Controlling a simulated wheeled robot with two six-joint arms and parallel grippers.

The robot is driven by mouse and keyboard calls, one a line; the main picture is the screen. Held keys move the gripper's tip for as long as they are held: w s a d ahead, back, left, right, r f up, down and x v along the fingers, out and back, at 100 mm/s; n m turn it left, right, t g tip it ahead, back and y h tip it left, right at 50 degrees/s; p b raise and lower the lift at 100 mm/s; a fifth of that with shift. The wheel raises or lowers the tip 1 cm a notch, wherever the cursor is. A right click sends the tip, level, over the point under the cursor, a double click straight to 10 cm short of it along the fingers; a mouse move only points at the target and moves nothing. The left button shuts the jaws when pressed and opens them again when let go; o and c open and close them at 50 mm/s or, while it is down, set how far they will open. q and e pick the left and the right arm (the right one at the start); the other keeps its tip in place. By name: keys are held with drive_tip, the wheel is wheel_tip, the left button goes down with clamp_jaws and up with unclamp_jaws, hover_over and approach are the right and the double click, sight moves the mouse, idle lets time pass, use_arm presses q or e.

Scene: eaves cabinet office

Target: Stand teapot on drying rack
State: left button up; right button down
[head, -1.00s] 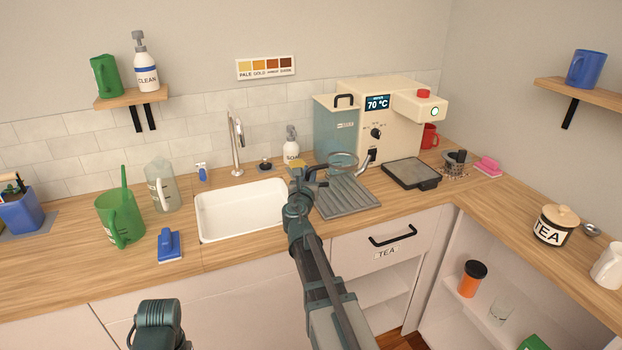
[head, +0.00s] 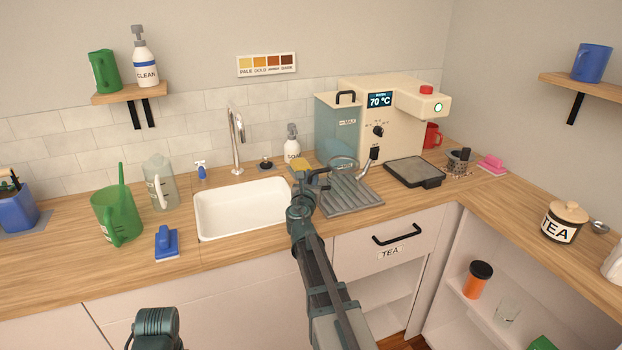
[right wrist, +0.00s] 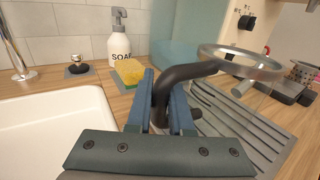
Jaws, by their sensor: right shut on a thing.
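The teapot is clear glass with a dark curved handle; its rim shows in the head view (head: 344,162) and, larger, in the right wrist view (right wrist: 242,62). My right gripper (head: 314,178) is shut on the handle, which stands between the two blue fingers in the right wrist view. The teapot is over the back part of the grey ribbed drying rack (head: 350,198), right of the sink. Its base is hard to see, so I cannot tell whether it touches the rack. My left gripper is out of view; only part of my left arm shows at the bottom.
The white sink (head: 240,210) lies left of the rack. A yellow-green sponge (right wrist: 128,71) and soap bottle (right wrist: 118,38) stand behind the gripper. The cream and teal boiler (head: 380,120) with its tap is close behind the teapot. A dark tray (head: 414,172) lies to the right.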

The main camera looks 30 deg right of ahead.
drive_tip(key=shift+f, duration=0.2)
drive_tip(key=c, duration=0.8)
unclamp_jaws()
drive_tip(key=shift+r, duration=0.1)
drive_tip(key=shift+r, duration=0.1)
drive_tip(key=shift+s+a, duration=0.2)
drive_tip(key=v, duration=1.1)
drive_tip(key=shift+s+a, duration=0.15)
drive_tip(key=shift+s, duration=0.05)
